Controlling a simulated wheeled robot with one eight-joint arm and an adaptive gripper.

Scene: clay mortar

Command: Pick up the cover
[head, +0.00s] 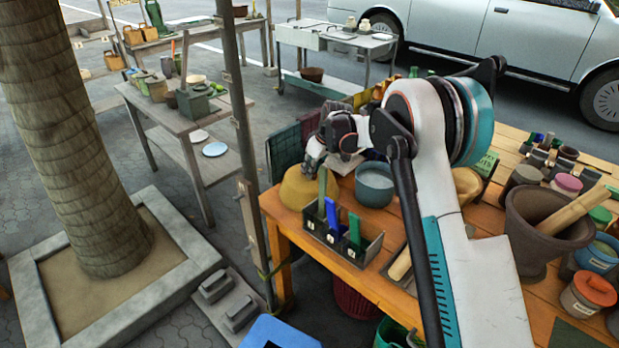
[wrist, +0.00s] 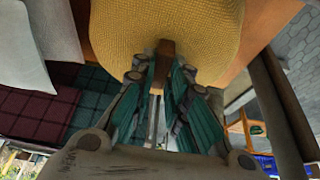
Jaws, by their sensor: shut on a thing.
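The cover (head: 297,190) is a yellow woven dome on the left end of the orange wooden table, partly hidden by my gripper in the head view. It fills the top of the wrist view (wrist: 165,22), where a brown wooden knob or handle (wrist: 164,55) stands out from it. My gripper (head: 314,160) is above the cover's right side in the head view. In the wrist view, the green ribbed fingers of my gripper (wrist: 163,78) lie on both sides of the brown handle and are shut on it. I cannot tell whether the cover is lifted off the table.
A grey-blue pot (head: 374,187) stands right of the cover. A dark divided box (head: 345,243) with upright tools is in front. Dark checked cloths (head: 283,158) hang behind. A large clay mortar (head: 530,240) stands at right, and a metal post (head: 243,130) rises left of the table.

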